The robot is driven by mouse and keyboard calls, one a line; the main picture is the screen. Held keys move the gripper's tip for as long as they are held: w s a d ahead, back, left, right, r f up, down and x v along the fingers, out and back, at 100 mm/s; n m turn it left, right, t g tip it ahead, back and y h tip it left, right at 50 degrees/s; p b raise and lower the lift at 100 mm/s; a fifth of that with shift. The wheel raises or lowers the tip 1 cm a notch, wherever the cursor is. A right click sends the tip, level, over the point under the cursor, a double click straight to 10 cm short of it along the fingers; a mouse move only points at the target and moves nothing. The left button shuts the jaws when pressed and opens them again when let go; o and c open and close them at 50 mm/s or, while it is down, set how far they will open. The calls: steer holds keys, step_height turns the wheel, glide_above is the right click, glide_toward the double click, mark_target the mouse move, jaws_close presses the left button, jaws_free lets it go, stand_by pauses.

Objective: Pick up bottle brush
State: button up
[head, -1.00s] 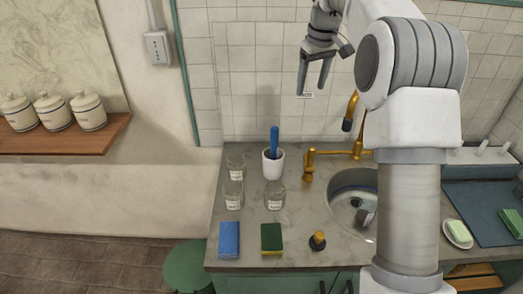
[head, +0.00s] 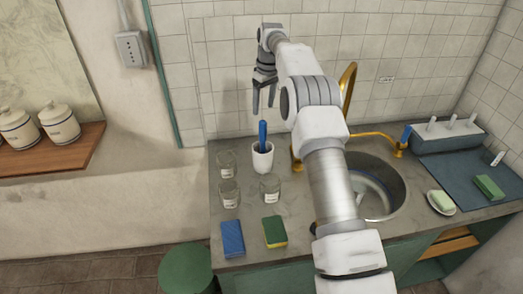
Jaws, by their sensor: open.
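A blue handle (head: 263,134) stands upright in a white cup (head: 262,160) on the grey counter; it looks like the bottle brush, with its lower part hidden inside the cup. My gripper (head: 263,112) is open and empty, fingers pointing down. In the head view its fingertips appear just above the top of the blue handle, with no visible contact. I cannot tell the exact depth gap between them.
Several glass jars (head: 229,194) stand close left of and before the cup. A blue sponge (head: 232,238) and a green-yellow sponge (head: 275,231) lie at the front. Right are a brass tap (head: 348,85) and the sink (head: 385,190). A tiled wall (head: 215,80) rises behind.

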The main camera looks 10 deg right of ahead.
mark_target(262, 122)
steer(key=f, duration=0.8)
steer(key=shift+w+a+p, duration=0.3)
steer(key=shift+w+p, duration=0.05)
steer(key=shift+w, duration=0.05)
steer(key=shift+w+d+f+p, duration=0.15)
steer(key=shift+f+p, duration=0.6)
steer(key=shift+f, duration=1.8)
jaws_close()
